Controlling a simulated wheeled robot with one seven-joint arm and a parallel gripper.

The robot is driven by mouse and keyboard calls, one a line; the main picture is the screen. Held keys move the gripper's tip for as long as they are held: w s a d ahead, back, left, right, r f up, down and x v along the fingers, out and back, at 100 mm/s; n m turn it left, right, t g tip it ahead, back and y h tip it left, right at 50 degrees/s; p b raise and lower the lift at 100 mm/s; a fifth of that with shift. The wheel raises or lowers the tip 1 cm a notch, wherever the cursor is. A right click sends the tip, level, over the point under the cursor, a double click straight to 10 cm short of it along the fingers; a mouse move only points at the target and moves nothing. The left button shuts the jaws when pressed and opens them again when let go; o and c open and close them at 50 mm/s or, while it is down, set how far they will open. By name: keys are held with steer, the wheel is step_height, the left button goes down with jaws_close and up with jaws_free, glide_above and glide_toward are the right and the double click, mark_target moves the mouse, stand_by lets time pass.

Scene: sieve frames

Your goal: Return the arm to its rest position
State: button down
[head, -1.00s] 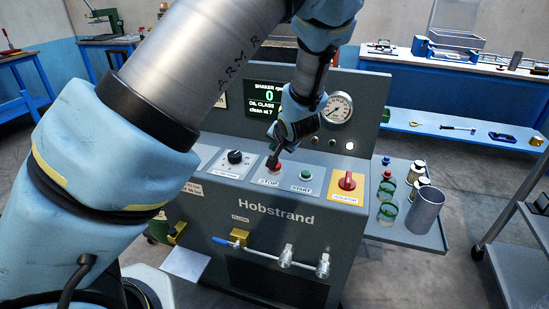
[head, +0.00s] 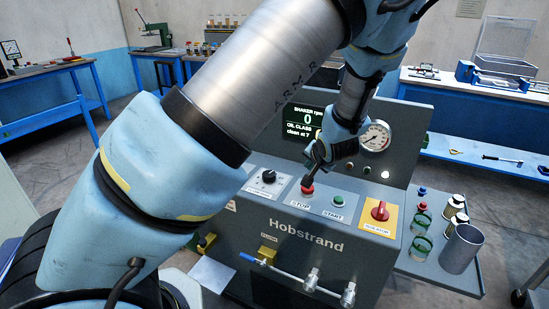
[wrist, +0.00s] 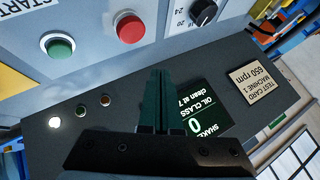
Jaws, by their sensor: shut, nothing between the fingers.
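My gripper (head: 312,168) is over the sloped control panel of the grey Hobstrand machine (head: 330,247), with its fingertips close to the red STOP button (head: 307,188). In the wrist view my gripper (wrist: 159,75) has its two dark fingers together with nothing between them. The red button (wrist: 130,28) shows clear of the fingertips there, beyond them and to the left. My arm spans the left and middle of the head view and hides part of the machine's back panel. Whether the fingertips touch the button cannot be told from the head view.
The green START button (head: 338,201), red isolator knob (head: 380,211) and black knob (head: 268,176) flank STOP. A side shelf (head: 440,272) holds jars and a metal cup (head: 461,249). Blue benches stand behind.

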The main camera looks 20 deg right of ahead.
steer(key=shift+a, duration=0.1)
steer(key=w+a+r+n+g, duration=0.1)
steer(key=w+a+n+g, duration=0.15)
steer(key=a, duration=0.65)
steer(key=s+a+r+n+g, duration=0.1)
steer(key=s+a, duration=0.3)
steer(key=a, duration=0.5)
steer(key=s+a+r+n+g, duration=0.2)
steer(key=s+a+r+n, duration=0.1)
steer(key=a, duration=0.6)
steer(key=s+a+r+n+g+y, duration=0.1)
steer(key=s+a+r, duration=0.3)
steer(key=a, duration=0.5)
steer(key=shift+s+r+n+g, duration=0.15)
steer(key=shift+s+n+g, duration=0.45)
steer(key=shift+n, duration=0.25)
